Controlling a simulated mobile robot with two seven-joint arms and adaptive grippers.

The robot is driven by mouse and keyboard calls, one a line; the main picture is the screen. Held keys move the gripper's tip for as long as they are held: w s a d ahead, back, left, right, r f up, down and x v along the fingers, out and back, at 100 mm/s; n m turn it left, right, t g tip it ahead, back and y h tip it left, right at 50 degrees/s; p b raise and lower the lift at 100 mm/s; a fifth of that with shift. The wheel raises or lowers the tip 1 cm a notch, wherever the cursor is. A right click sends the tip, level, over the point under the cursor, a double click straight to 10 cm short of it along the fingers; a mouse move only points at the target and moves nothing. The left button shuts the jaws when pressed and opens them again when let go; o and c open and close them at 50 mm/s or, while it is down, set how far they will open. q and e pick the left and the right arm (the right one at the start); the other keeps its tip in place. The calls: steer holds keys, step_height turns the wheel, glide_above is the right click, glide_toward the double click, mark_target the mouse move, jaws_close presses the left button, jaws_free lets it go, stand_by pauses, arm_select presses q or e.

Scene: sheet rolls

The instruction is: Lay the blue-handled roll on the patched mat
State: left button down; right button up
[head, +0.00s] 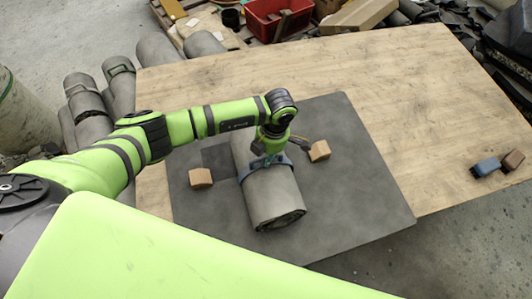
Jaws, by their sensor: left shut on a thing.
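A grey roll (272,195) with a blue handle (254,167) lies on its side on the dark grey mat. The dark grey mat (350,190) lies on the wooden table and shows a darker square patch (216,159) left of the roll. My left gripper (268,157) is over the roll's middle, shut on the blue handle. My arm hides part of the roll's far end. Whether the roll presses fully on the mat cannot be told. My right gripper is not in view.
Small wooden blocks (200,178) and (319,151) sit on the mat on either side of the roll.

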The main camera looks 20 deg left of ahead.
arm_select(q)
steer(key=shift+w, duration=0.15)
steer(key=c, duration=1.1)
jaws_free()
steer(key=shift+f, duration=0.1)
steer(key=shift+c, duration=0.2)
steer(key=shift+s, duration=0.25)
steer(key=shift+r+p, duration=0.3)
steer(key=shift+r, duration=0.05)
steer(key=shift+w+d+r+b, duration=0.1)
steer(key=shift+w+r+b, duration=0.1)
steer(key=shift+r+b, duration=0.15)
step_height(320, 180, up, 11)
steer(key=d+b, duration=0.1)
steer(key=b, duration=0.2)
steer(key=shift+w, duration=0.35)
